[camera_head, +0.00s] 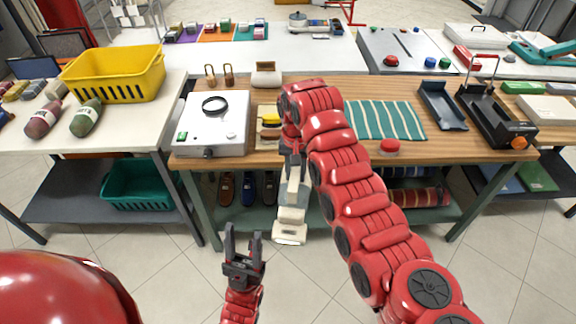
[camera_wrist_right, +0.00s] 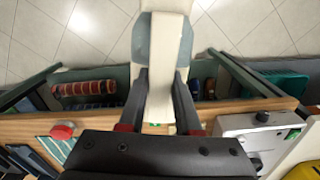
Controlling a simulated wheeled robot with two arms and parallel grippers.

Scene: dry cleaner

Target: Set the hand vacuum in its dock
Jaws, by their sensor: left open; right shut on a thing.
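The hand vacuum (camera_head: 290,215) is white with a grey-blue section and hangs in front of the wooden table's front edge. My right gripper (camera_head: 292,160) is shut on it; the right wrist view shows the vacuum (camera_wrist_right: 160,55) between the two dark fingers (camera_wrist_right: 160,100), its wide end pointing away over the floor. My left gripper (camera_head: 243,243) is open and empty, low in front of the table. I cannot tell for sure which thing is the dock; a small white and brown holder (camera_head: 265,76) stands at the table's back, and my right arm hides part of the tabletop.
On the wooden table (camera_head: 455,148) are a white box with a black ring (camera_head: 213,120), a yellow-topped item (camera_head: 269,118), a striped cloth (camera_head: 385,120), a red button (camera_head: 389,147) and dark trays (camera_head: 442,105). A yellow basket (camera_head: 115,75) stands on the left table.

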